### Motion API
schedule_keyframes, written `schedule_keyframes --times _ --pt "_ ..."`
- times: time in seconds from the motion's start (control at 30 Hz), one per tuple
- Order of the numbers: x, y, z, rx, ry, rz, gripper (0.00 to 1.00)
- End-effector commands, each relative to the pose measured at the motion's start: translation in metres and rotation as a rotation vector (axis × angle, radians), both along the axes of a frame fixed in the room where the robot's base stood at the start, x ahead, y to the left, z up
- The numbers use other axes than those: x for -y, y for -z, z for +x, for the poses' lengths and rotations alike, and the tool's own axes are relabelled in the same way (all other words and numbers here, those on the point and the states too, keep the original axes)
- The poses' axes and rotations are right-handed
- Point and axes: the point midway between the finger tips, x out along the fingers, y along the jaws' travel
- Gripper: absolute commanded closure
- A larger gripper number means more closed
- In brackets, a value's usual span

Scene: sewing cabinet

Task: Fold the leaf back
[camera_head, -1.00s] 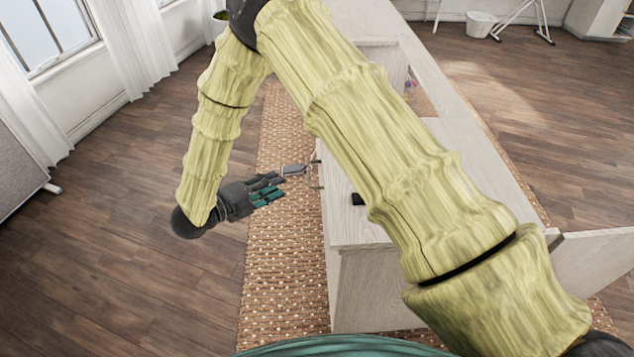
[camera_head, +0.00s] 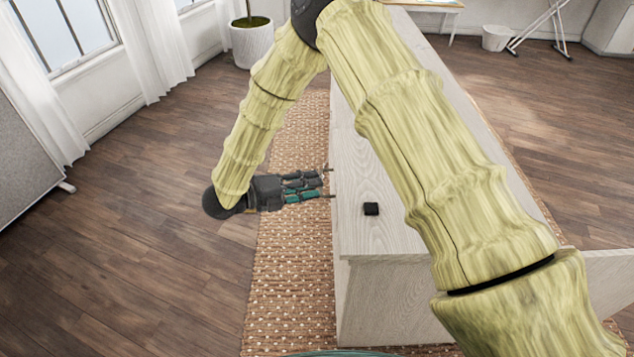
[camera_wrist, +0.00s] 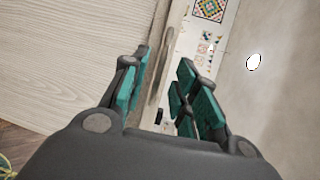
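The cabinet (camera_head: 365,235) has a pale wood top, partly hidden behind my arm. A pale panel (camera_head: 608,275), possibly the leaf, shows at its lower right, cut off by the picture edge. A thin handle-like fitting (camera_head: 329,169) sticks out from the cabinet's left edge. My gripper (camera_head: 325,184) is beside that edge, pointing right at the fitting. In the wrist view, the fingers (camera_wrist: 165,88) are spread apart, with a narrow upright bar (camera_wrist: 164,55) between and beyond them. Contact with the bar cannot be told. Pale wood (camera_wrist: 75,50) fills the left of that view.
A woven rug (camera_head: 290,275) runs along the cabinet's left side. A potted plant (camera_head: 250,42) stands at the back. Open wood floor lies left and right. Patterned squares (camera_wrist: 209,9) show in the wrist view.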

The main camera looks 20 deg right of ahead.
Motion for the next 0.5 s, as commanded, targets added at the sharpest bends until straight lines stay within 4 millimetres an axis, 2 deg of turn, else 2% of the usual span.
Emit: schedule_keyframes --times 0.2,0.5 --pt "0.018 0.003 0.002 -0.001 0.001 0.0 0.71" --pt "0.022 0.004 0.002 -0.001 0.0 0.0 0.71"
